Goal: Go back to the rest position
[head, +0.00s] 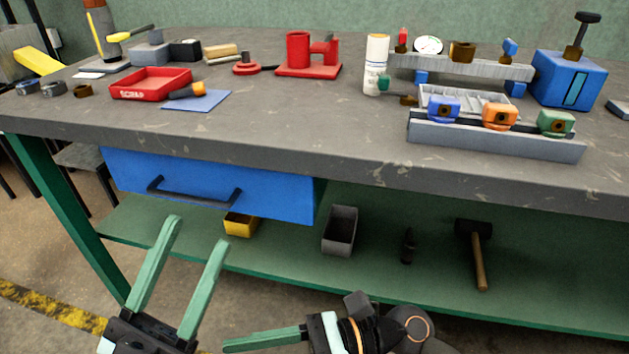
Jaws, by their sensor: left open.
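My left gripper (191,238) shows at the bottom left, in front of the workbench. Its two green fingers are spread apart with nothing between them, below the level of the blue drawer's handle. My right gripper (264,339) is at the bottom centre, pointing left. Only one green finger of it shows clearly, so its opening cannot be judged. Both grippers are apart from the bench.
The grey workbench (300,135) carries a red scrap tray (150,84), a red fixture (308,69), a white bottle (375,62) and a blue box (570,80). A blue drawer (210,185) sticks out. The green lower shelf (380,275) holds bins and a mallet (477,250).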

